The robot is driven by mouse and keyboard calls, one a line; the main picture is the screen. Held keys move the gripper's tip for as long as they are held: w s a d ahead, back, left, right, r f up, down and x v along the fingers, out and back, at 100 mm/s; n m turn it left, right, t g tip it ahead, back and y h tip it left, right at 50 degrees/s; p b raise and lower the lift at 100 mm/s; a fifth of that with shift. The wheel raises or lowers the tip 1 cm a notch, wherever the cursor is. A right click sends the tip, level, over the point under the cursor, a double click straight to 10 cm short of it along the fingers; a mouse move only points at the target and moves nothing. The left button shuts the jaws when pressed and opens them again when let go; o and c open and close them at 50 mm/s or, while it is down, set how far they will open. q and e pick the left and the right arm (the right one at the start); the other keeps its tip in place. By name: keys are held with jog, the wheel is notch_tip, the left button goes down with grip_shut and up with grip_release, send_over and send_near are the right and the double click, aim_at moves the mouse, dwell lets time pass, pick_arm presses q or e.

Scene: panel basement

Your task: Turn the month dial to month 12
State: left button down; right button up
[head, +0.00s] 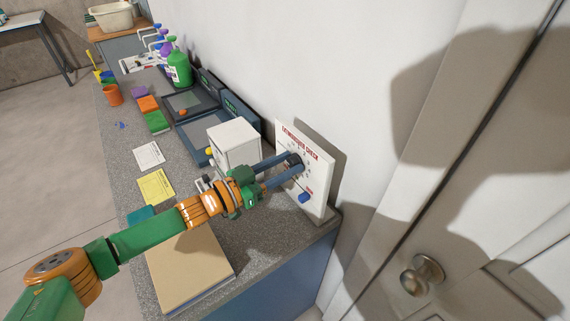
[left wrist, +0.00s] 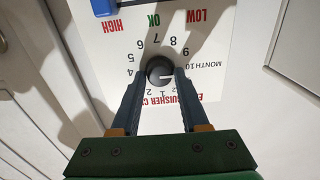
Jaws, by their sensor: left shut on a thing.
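The white extinguisher check panel (head: 322,178) stands upright against the wall at the counter's far right end. My left gripper (head: 294,163) reaches it and is shut on the dark round month dial. In the left wrist view the panel (left wrist: 215,38) appears upside down, and the fingers (left wrist: 161,78) sit on either side of the month dial (left wrist: 158,66). A pale pointer mark on the dial points to the right in that view, toward the right finger. Numbers 4 to 10 are readable around it; the right finger hides some near 11 and 12. My right gripper is not in view.
A blue slider or knob (head: 305,197) sits low on the panel, by the HIGH, OK and LOW labels. A white box (head: 233,143) stands close to my left arm. A tan board (head: 190,268) lies beneath it. A door with a round knob (head: 422,274) is at right.

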pick_arm(q)
jog(key=m, duration=0.5)
jog(key=shift+m, duration=0.4)
jog(key=m, duration=0.5)
jog(key=shift+s+d+m+b, duration=0.1)
jog(key=shift+s+m+b, duration=0.05)
jog(key=shift+m+b, duration=0.2)
jog(key=shift+m, duration=0.25)
jog(key=c, duration=0.8)
grip_release()
jog(key=o, duration=0.4)
jog(key=shift+d, duration=0.1)
jog(key=shift+f, duration=0.1)
